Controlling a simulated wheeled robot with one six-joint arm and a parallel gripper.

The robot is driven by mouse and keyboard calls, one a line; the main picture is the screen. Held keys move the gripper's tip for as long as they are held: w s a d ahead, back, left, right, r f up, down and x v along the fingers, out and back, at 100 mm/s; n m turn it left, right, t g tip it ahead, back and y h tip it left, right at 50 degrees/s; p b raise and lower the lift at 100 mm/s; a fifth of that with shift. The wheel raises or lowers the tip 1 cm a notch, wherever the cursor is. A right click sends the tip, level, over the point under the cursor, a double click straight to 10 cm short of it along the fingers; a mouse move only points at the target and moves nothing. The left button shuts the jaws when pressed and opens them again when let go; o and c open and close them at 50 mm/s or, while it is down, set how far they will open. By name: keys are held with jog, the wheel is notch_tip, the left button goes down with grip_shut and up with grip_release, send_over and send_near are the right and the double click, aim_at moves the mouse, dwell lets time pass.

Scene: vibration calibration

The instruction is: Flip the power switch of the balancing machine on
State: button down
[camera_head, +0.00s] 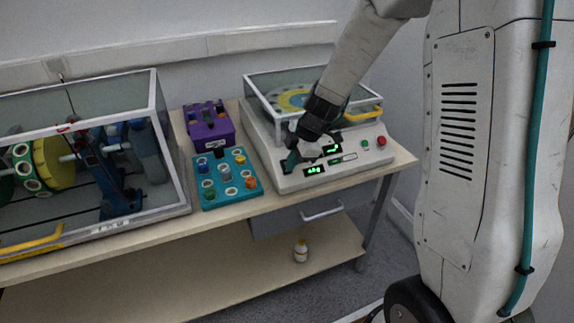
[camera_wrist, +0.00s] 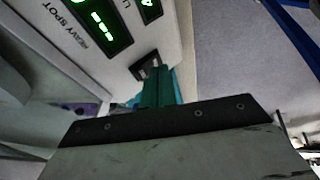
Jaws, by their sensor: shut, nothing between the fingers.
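The balancing machine (camera_head: 283,180) is a white console with a clear-lidded box on top, standing on the right of the bench in the head view. Its front panel has green-lit displays. In the wrist view a small black power switch (camera_wrist: 144,66) sits on the panel (camera_wrist: 160,22), close to the display marked HEAVY SPOT. My gripper (camera_head: 288,164) is at the front left of the panel, with teal fingers shut and empty. In the wrist view the fingertips (camera_wrist: 156,76) are right at the switch and partly cover it. I cannot tell whether they touch it, or the switch's position.
A teal tray (camera_head: 210,197) with several coloured weights and a purple holder (camera_head: 222,134) stand left of the machine. A large clear-sided case (camera_head: 168,195) with a rotor fills the bench's left. Green and red buttons (camera_head: 381,141) are at the panel's right. A small bottle (camera_head: 300,251) stands on the lower shelf.

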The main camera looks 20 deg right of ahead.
jog(key=shift+r, duration=0.35)
jog(key=shift+s+a+r, duration=0.1)
jog(key=shift+s+r, duration=0.15)
jog(key=shift+r, duration=0.05)
jog(key=s+d+r, duration=0.3)
jog(key=s+r, duration=0.4)
jog(key=r, duration=0.3)
jog(key=shift+r, duration=0.25)
jog(key=shift+w+d, duration=0.1)
